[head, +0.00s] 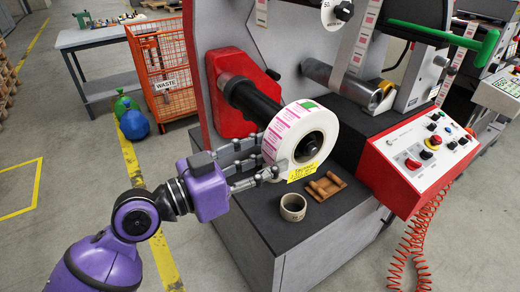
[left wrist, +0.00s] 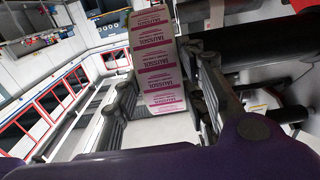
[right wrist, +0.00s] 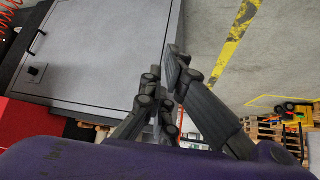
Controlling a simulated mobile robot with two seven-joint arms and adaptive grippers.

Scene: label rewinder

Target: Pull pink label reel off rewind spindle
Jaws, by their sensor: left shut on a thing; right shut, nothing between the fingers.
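The white label reel (head: 328,125) with pink printed labels stands upright at the front end of the black rewind spindle (head: 255,105). A yellow tag (head: 302,172) and a green patch show on it. My left gripper (head: 268,158) is shut on the reel's left side. In the left wrist view the reel's pink label band (left wrist: 158,60) lies between the fingers. I cannot tell how much of the spindle is still inside the core. My right gripper (right wrist: 164,75) shows only in the right wrist view, shut and empty, away from the reel.
A tape roll (head: 293,207) and a small wooden piece (head: 327,186) lie on the dark machine top below the reel. A red control panel (head: 425,158) stands at the right. An orange waste cart (head: 163,75) stands behind, at the left.

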